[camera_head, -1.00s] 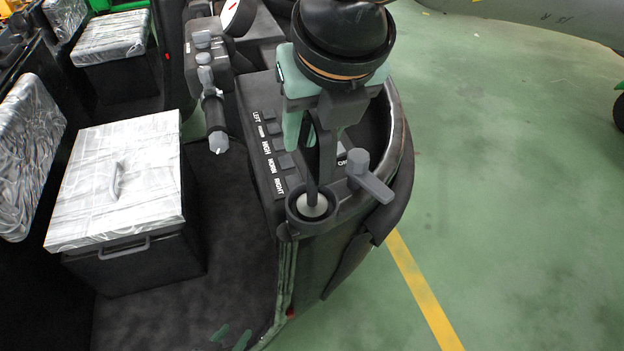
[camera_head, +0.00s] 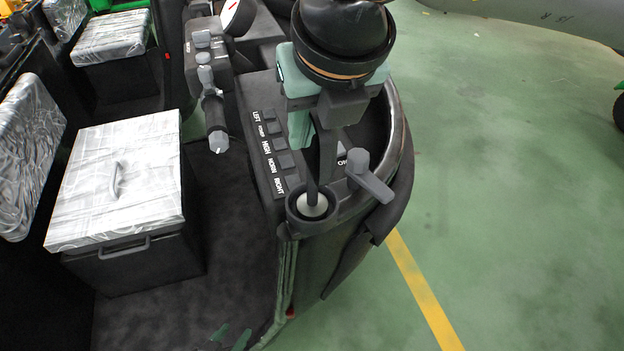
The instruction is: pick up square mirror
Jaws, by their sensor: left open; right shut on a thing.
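My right gripper (camera_head: 316,140) hangs pointing down over the dark control console, with a large black rounded wrist above its pale green body. Its jaws are shut on a thin dark upright piece (camera_head: 327,155) that runs down to a round dark cup (camera_head: 312,206) with a light centre. I cannot make out a square reflecting face; whether this dark piece is part of the square mirror I cannot tell.
The console (camera_head: 268,175) carries switches marked LEFT, HIGH, HORN and RIGHT. A grey T-shaped lever (camera_head: 369,178) stands just right of the cup. A knobbed handle (camera_head: 213,110) is to the left. A silver-topped seat box (camera_head: 120,180) stands farther left. Green floor on the right is open.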

